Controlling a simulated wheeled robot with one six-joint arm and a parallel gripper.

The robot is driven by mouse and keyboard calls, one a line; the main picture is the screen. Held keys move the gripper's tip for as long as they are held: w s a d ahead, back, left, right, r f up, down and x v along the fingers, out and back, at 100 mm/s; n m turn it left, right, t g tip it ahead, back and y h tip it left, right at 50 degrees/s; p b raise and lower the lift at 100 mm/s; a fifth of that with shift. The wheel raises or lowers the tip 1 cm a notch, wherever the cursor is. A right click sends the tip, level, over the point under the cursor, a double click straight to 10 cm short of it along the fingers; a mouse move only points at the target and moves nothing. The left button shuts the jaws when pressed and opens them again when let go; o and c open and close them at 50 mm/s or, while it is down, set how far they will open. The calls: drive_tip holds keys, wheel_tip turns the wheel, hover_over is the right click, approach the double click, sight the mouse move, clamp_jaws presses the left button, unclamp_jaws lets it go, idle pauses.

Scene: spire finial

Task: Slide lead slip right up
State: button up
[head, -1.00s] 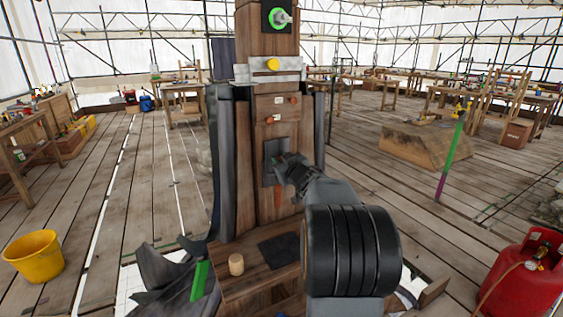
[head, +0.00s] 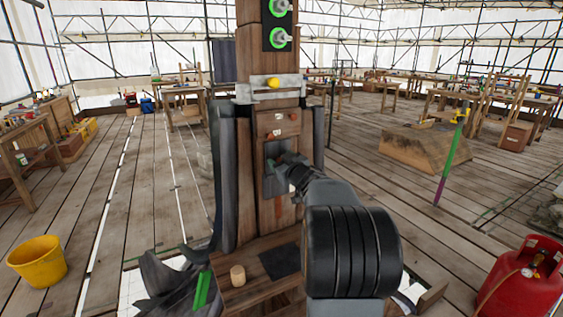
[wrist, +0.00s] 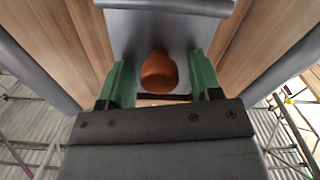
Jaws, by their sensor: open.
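The lead slip (wrist: 178,28) is a grey sheet set between wooden sides in the wrist view. In the head view it shows as a dark grey panel (head: 269,154) on the front of the wooden post, partly covered by my gripper (head: 284,163). In the wrist view a rounded orange-brown knob (wrist: 158,72) stands in front of the slip. My gripper (wrist: 161,82) is open, its green fingers on either side of the knob with gaps showing. The knob is hidden in the head view.
A pale metal bracket with a yellow knob (head: 273,83) crosses the post above. A wooden peg (head: 238,275) and a dark sheet (head: 280,262) lie at its foot. A yellow bucket (head: 38,261) is left, a red gas cylinder (head: 527,280) right.

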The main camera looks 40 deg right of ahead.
drive_tip(key=shift+s, duration=0.1)
drive_tip(key=s+a, duration=0.2)
drive_tip(key=s, duration=1.1)
drive_tip(key=shift+s, duration=0.25)
